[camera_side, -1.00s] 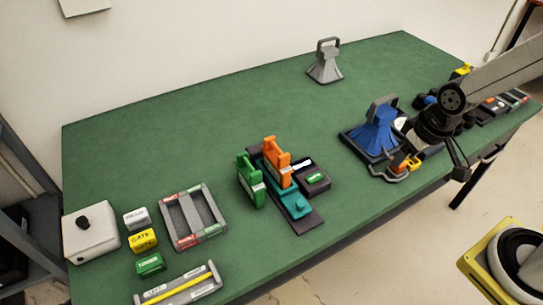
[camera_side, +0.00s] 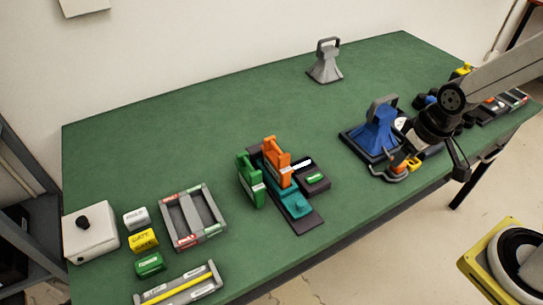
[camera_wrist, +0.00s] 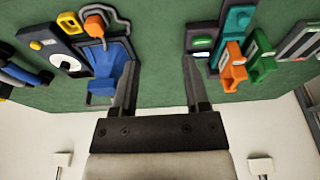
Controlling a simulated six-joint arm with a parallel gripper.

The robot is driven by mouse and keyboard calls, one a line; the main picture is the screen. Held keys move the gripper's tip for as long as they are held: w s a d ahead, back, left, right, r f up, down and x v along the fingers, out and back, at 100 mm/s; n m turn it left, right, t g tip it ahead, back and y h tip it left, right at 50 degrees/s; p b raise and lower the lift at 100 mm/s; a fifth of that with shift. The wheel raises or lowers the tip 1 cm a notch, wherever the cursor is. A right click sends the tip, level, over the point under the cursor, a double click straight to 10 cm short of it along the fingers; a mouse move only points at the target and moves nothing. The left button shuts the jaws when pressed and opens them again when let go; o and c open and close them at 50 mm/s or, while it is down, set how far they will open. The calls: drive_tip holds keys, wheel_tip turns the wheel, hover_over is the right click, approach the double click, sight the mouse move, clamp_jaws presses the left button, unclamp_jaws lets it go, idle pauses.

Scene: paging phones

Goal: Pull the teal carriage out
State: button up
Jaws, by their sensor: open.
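The teal carriage (camera_side: 295,204) sits low on a dark rail (camera_side: 308,222) near the table's front edge, in the side view. An orange upright piece (camera_side: 275,160) stands at its rear, and a green upright piece (camera_side: 250,180) stands to its left. In the wrist view the teal carriage (camera_wrist: 238,18) is at the top right, partly cut by the frame edge. My gripper (camera_wrist: 160,62) is open, with nothing between its fingers. In the side view it is well to the right of the carriage, near the blue funnel-shaped piece, and its fingers are partly unclear.
A dark box with a green label (camera_side: 316,179) adjoins the rail's right side. The blue funnel-shaped piece (camera_side: 374,130) stands on a dark base, and a grey one (camera_side: 324,65) stands behind. A grey-red frame (camera_side: 165,226) lies left. The green table between rail and blue piece is clear.

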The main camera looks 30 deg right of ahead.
drive_tip(key=shift+o, duration=0.9)
drive_tip(key=n+g, duration=0.3)
hover_over(301, 203)
wheel_tip(301, 203, down, 9)
drive_tip(key=shift+f, duration=0.1)
drive_tip(key=shift+f, duration=3.8)
drive_tip(key=shift+c, duration=0.2)
